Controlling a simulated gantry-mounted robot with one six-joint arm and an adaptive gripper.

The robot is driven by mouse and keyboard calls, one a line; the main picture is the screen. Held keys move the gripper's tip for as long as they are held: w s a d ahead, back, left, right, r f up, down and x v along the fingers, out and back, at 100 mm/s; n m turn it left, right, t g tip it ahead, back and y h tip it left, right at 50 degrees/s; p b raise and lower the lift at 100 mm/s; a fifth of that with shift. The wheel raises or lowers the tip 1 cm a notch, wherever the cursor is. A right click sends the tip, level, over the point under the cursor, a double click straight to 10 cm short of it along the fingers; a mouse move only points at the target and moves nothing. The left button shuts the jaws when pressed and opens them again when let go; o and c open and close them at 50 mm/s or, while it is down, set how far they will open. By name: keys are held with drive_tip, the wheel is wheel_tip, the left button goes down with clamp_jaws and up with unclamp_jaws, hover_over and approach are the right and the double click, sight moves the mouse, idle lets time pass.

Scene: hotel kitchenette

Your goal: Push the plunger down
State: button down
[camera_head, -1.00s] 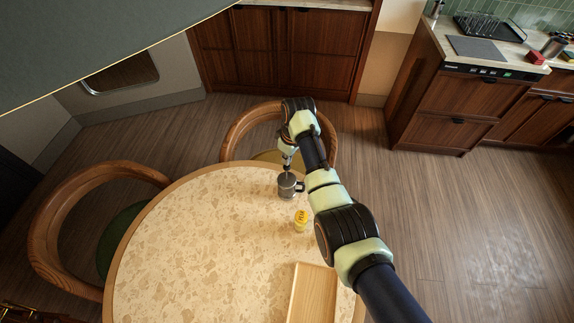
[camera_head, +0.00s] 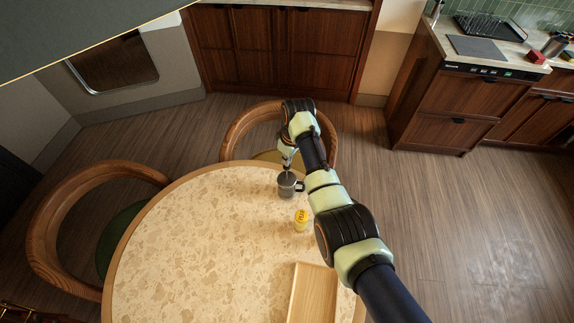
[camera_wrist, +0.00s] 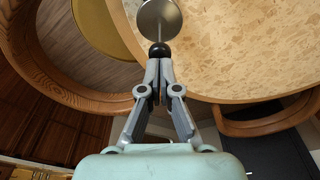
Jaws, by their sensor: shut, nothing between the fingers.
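A grey French press (camera_head: 286,188) with a side handle stands upright near the far edge of the round table. Its round metal lid (camera_wrist: 158,18), the thin plunger rod and the dark plunger knob (camera_wrist: 159,49) show in the wrist view. My gripper (camera_wrist: 160,66) is shut and empty, with its fingertips at the knob. Whether they touch it or stop just short I cannot tell. In the head view my gripper (camera_head: 287,166) is directly above the press, and the arm partly hides the wrist.
A wooden tray (camera_head: 313,292) lies at the table's near right edge. Wooden chairs (camera_head: 52,225) stand around the table (camera_head: 190,245). The table's left and middle are clear.

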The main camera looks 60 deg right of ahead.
sight(287, 169)
drive_tip(key=shift+f+b, duration=1.8)
drive_tip(key=shift+f, duration=1.05)
drive_tip(key=shift+s+a+f+b, duration=0.1)
drive_tip(key=shift+f+b, duration=0.3)
drive_tip(key=shift+f, duration=0.15)
drive_tip(key=shift+s+a+f+b, duration=0.1)
drive_tip(key=shift+f+b, duration=0.25)
drive_tip(key=shift+f, duration=0.15)
drive_tip(key=r+p, duration=0.3)
drive_tip(key=shift+w+d+r, duration=0.25)
drive_tip(key=shift+w+r, duration=0.05)
wheel_tip(287, 169, up, 2)
drive_tip(key=shift+r+p, duration=0.1)
drive_tip(key=shift+p, duration=1.05)
drive_tip(key=shift+a, duration=0.1)
